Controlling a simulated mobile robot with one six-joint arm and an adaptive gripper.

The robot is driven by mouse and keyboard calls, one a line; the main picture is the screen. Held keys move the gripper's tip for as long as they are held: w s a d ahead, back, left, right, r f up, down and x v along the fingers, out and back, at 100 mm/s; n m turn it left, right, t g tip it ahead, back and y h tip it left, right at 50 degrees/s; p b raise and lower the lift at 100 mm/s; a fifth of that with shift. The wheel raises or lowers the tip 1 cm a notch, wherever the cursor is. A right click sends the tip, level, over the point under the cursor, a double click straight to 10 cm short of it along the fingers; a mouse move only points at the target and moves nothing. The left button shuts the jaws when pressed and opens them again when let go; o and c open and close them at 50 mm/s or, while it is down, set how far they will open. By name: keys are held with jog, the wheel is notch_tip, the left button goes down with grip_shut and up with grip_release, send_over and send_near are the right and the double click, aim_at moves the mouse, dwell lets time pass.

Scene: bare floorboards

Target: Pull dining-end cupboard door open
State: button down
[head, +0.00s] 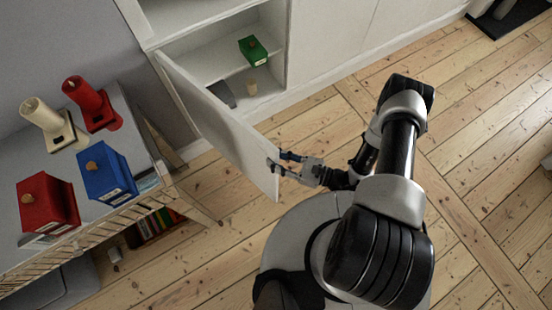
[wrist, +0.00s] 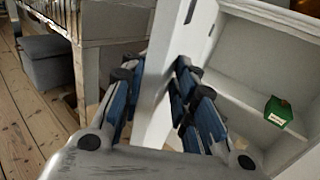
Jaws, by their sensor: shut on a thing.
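The white cupboard door (head: 225,130) stands swung well out from the white cupboard (head: 197,52) in the head view. My gripper (head: 281,162) is at the door's free edge and is shut on it. In the wrist view the door (wrist: 170,65) runs up between the blue-padded fingers of my gripper (wrist: 155,95). The handle cannot be made out; the fingers may hide it. Inside the open cupboard, a green box (head: 252,48) stands on a shelf. It also shows in the wrist view (wrist: 278,112).
A side table (head: 70,160) at the left carries a blue box (head: 105,172), a red box (head: 47,203), and red and cream items. It stands close to the door's outer side. Bare floorboards (head: 480,130) lie clear at the right.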

jog(key=c, duration=1.6)
grip_release()
jog(key=shift+w+a, duration=0.1)
jog(key=shift+o, duration=0.2)
jog(key=v, duration=1.2)
